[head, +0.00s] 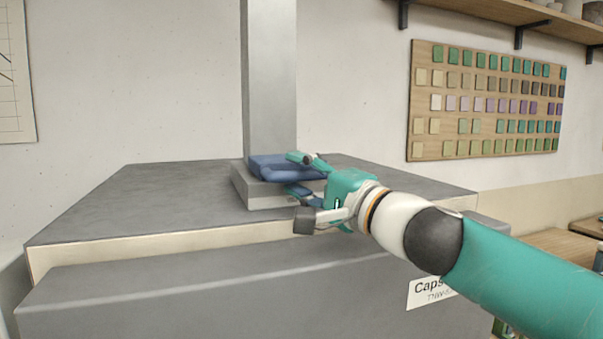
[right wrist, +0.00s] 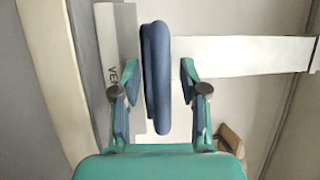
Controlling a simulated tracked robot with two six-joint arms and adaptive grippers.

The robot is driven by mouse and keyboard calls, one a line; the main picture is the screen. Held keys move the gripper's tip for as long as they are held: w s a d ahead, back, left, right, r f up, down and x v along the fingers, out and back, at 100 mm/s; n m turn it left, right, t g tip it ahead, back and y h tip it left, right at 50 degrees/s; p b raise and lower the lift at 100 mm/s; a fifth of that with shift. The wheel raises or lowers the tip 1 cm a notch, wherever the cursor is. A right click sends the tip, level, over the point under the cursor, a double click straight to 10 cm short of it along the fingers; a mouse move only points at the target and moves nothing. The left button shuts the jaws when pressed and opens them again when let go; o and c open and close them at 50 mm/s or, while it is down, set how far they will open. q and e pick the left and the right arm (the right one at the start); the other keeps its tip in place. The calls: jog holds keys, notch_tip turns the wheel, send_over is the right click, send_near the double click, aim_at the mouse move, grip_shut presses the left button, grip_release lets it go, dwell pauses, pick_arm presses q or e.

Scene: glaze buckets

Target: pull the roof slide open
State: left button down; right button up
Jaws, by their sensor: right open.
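The roof slide shows as a grey block (head: 265,196) at the foot of the upright metal duct, on the flat kiln roof. A blue handle (head: 268,168) is on its front. In the right wrist view, the handle (right wrist: 156,75) stands beside a grey plate (right wrist: 122,50) with letters partly hidden. My right gripper (head: 303,178) is at the handle, jaws open. In the right wrist view, the handle lies between its two fingers (right wrist: 153,92), with a gap on each side. The gripper hides the handle's right end in the head view. My left gripper is out of view.
The metal duct (head: 269,75) rises behind the handle. The kiln roof (head: 140,195) is bare to the left. A board of coloured tiles (head: 485,100) hangs on the wall at right, below a shelf (head: 500,12).

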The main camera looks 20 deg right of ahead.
grip_shut()
jog(key=shift+f, duration=0.1)
jog(key=shift+s, duration=0.1)
jog(key=s+b, duration=0.1)
jog(key=s, duration=0.4)
jog(key=shift+s, duration=0.35)
jog(key=shift+w, duration=0.1)
grip_release()
jog(key=shift+d, duration=0.15)
